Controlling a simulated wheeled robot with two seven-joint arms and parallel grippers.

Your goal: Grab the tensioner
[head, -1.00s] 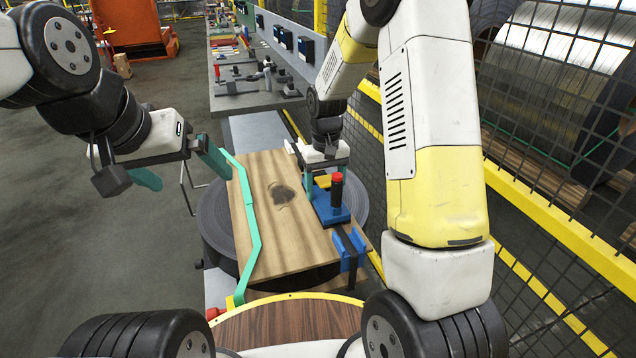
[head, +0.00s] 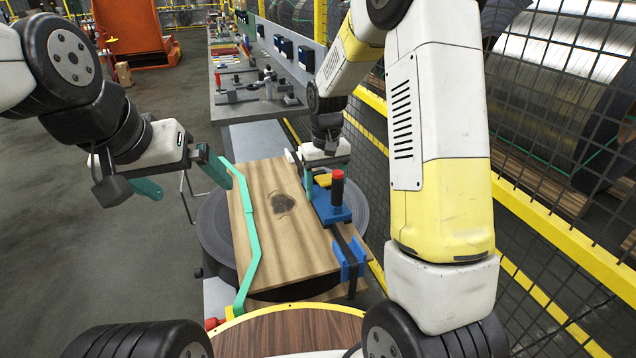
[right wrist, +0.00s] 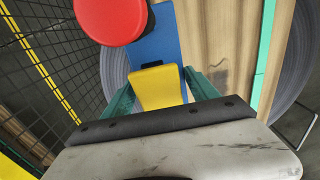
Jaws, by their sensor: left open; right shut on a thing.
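The tensioner is a blue tool (head: 334,208) with a red-topped black knob and a yellow part, on the right side of a wooden board (head: 285,240). It also shows in the right wrist view (right wrist: 171,38), with its yellow part (right wrist: 158,86) between my green fingers. My right gripper (head: 327,172) is shut on the tensioner from its far end. My left gripper (head: 188,180) is open, left of the board, near the upper end of a green strip (head: 250,225). Whether a finger touches that strip is unclear.
A dark strip with a blue clip (head: 350,258) runs along the board's right edge. A round grey coil (head: 212,235) lies under the board. A yellow-framed mesh fence (head: 560,235) stands at right. A workbench with tools (head: 255,100) is behind.

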